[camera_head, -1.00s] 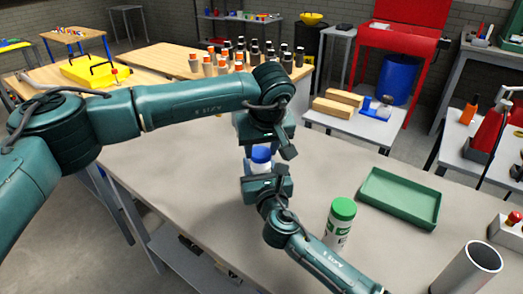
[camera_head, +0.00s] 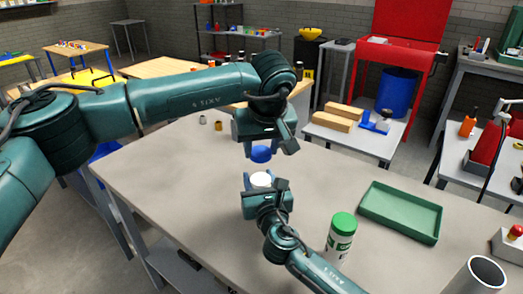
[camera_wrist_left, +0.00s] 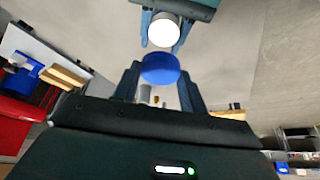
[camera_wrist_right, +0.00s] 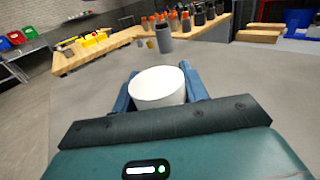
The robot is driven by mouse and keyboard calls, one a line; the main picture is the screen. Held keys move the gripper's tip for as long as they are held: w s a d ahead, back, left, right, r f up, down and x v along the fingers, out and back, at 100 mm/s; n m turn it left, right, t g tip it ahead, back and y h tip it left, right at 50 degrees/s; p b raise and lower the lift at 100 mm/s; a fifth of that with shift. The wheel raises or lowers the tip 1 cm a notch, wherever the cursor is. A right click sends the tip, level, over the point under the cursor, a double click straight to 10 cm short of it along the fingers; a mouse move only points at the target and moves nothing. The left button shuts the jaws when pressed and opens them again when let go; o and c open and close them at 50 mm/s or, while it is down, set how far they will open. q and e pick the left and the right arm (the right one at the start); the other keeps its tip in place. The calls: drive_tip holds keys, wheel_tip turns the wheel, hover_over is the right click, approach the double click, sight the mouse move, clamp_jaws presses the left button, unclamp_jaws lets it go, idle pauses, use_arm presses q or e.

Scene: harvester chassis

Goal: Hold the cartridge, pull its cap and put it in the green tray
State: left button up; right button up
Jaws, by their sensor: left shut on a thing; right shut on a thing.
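The blue cap (camera_head: 261,154) is in my left gripper (camera_head: 262,148), which is shut on it above the cartridge. The cap also shows between the fingers in the left wrist view (camera_wrist_left: 160,69). The white cartridge (camera_head: 260,180) is upright in my right gripper (camera_head: 262,184), which is shut around it. Its bare white top fills the middle of the right wrist view (camera_wrist_right: 158,88). A clear gap separates cap and cartridge. The green tray (camera_head: 401,212) lies empty on the table to the right of both grippers.
A white bottle with a green lid (camera_head: 341,236) stands on the table between my right arm and the tray. A grey open cylinder (camera_head: 478,276) stands at the lower right. The table's middle is clear.

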drive_tip(key=o, duration=1.5)
drive_tip(key=shift+c, duration=0.2)
